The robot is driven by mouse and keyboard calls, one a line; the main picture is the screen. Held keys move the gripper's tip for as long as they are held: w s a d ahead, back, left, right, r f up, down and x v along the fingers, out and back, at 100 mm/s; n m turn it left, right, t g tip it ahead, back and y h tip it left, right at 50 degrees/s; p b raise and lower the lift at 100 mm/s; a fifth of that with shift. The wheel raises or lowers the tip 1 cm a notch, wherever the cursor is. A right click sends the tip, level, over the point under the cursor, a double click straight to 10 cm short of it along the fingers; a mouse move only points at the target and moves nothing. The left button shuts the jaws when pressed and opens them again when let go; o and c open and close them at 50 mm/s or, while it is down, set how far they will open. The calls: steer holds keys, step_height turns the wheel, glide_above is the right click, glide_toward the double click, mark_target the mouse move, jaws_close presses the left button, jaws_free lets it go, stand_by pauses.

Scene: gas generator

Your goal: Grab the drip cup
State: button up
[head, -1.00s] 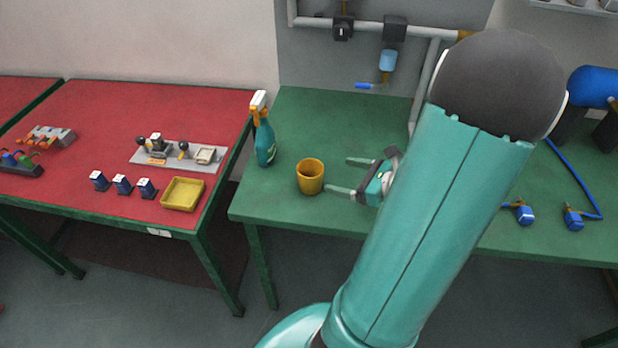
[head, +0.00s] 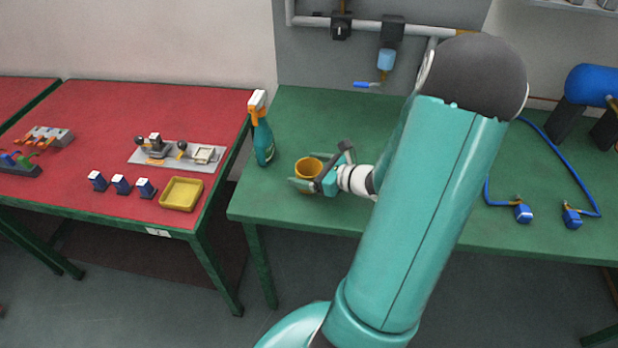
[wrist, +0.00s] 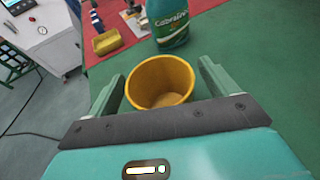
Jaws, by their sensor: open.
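The drip cup looks to be the yellow-orange cup (head: 308,169), standing upright near the front left of the green table (head: 420,205). In the wrist view the cup (wrist: 160,82) sits between the two fingers, its open top facing me and its inside empty. My gripper (head: 306,172) is open around the cup, one finger on each side. In the wrist view my gripper (wrist: 160,85) shows a gap at the right finger; the left finger is close to the cup's wall, and I cannot tell whether it touches. The cup's right side is partly hidden by my gripper in the head view.
A spray bottle (head: 263,135) stands behind and left of the cup; it also shows in the wrist view (wrist: 168,22). The red table (head: 90,115) at left holds a yellow tray (head: 181,194). Blue valves (head: 523,213) and a hose lie at right.

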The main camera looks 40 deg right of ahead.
steer(key=c, duration=1.1)
steer(key=shift+r, duration=0.15)
